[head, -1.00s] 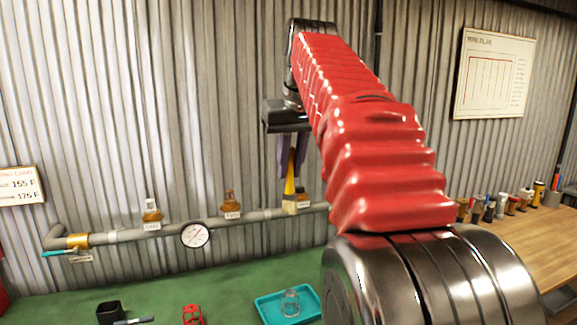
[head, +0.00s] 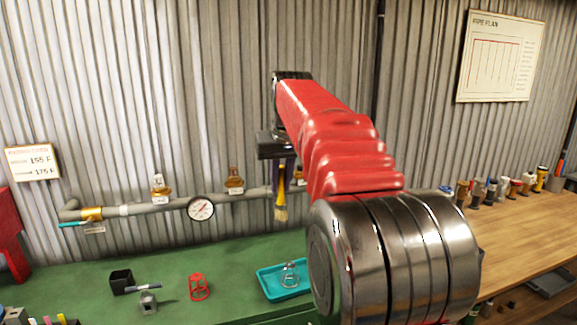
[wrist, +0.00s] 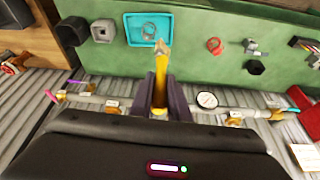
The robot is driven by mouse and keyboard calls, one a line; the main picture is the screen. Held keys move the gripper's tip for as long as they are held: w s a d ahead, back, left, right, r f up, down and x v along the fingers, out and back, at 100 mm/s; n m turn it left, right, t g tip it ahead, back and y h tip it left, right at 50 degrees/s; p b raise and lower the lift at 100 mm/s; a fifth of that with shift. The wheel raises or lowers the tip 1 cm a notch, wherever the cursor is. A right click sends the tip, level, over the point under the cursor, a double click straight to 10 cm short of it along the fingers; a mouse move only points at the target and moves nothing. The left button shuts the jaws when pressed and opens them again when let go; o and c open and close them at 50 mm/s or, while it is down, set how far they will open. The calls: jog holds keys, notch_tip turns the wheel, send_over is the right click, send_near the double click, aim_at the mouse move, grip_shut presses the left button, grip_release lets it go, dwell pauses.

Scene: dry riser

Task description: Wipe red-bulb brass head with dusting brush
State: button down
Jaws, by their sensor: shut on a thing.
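My gripper (head: 280,182) is shut on the dusting brush (head: 281,206), which hangs with its pale bristles down. The wrist view shows the yellow brush handle (wrist: 160,82) between the purple fingers (wrist: 161,98). In the head view the bristles overlap the wall below the grey pipe (head: 250,194); whether they touch anything cannot be told. Brass heads stand on the pipe at left (head: 158,188) and middle (head: 235,182). Another brass head (head: 299,177) is partly hidden behind my gripper and arm. Bulb colours are too small to tell apart.
A round gauge (head: 201,208) sits on the pipe. The green bench below holds a teal tray (head: 268,283) with a wire cage (head: 290,274), a red cage (head: 199,287) and a black cup (head: 121,281). Several small bottles (head: 500,188) line the wooden bench at right.

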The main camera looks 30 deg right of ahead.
jog(key=w+a+f+n, duration=0.15)
jog(key=a+f, duration=0.25)
jog(key=f, duration=0.5)
jog(key=w+a+f+m, duration=0.15)
jog(key=a+f, duration=0.25)
jog(key=f, duration=0.6)
jog(key=s+a+f+n+y, duration=0.1)
jog(key=s+a+f+n, duration=0.2)
jog(key=a+f, duration=1)
notch_tip(320, 180, down, 2)
jog(key=shift+s+a+f, duration=0.1)
jog(key=shift+s+a, duration=0.15)
jog(key=shift+s, duration=0.85)
jog(key=shift+a+n, duration=0.3)
jog(key=shift+a, duration=0.05)
jog(key=shift+s, duration=0.1)
